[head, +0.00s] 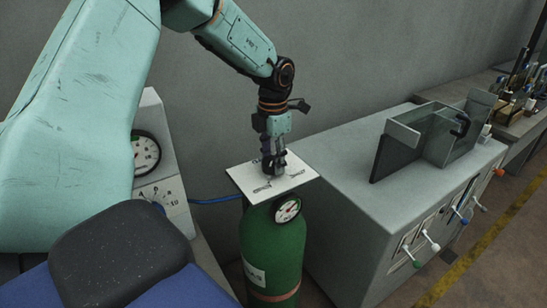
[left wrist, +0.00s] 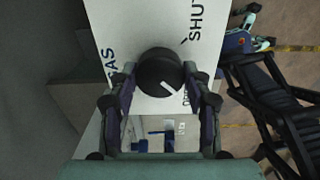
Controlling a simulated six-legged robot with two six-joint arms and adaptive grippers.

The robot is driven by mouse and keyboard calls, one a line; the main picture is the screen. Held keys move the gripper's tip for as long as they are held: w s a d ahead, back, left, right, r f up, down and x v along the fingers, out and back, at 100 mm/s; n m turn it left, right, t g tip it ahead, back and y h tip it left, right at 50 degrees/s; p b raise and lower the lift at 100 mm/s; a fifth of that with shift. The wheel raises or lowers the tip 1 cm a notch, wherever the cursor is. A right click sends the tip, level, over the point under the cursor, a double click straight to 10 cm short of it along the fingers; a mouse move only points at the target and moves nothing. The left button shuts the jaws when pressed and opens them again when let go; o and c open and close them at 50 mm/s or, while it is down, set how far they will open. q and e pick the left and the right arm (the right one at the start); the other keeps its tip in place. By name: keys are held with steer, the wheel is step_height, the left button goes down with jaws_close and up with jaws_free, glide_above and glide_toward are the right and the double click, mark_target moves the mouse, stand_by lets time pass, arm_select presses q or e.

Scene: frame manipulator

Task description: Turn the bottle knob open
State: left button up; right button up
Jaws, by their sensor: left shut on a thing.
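The green bottle (head: 270,248) stands upright in the middle of the head view, with a white label plate (head: 300,174) on top and a round gauge (head: 288,209) on its side. My left gripper (head: 272,163) points down at the plate. In the left wrist view the black round knob (left wrist: 158,68) sits between the two fingers of my left gripper (left wrist: 158,82), which is shut on it. The knob's white mark points to the lower right. "GAS" and "SHUT" show on the plate; another word is partly hidden by a finger. My right gripper is out of view.
A grey cabinet (head: 350,180) with several coloured levers stands right of the bottle, with a glass-sided box (head: 420,135) on top. A panel with a gauge and blue dial (head: 160,195) stands at left. A blue hose (head: 215,200) runs toward the bottle.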

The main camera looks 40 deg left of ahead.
mark_target(272, 160)
arm_select(q)
steer(key=shift+w+a+r, duration=0.1)
steer(key=shift+r, duration=0.05)
steer(key=o, duration=1.2)
steer(key=shift+s, duration=0.3)
steer(key=shift+c, duration=0.2)
steer(key=shift+w, duration=0.2)
steer(key=shift+r, duration=0.25)
step_height(272, 160, up, 12)
steer(key=shift+f, duration=0.25)
steer(key=shift+s, duration=0.15)
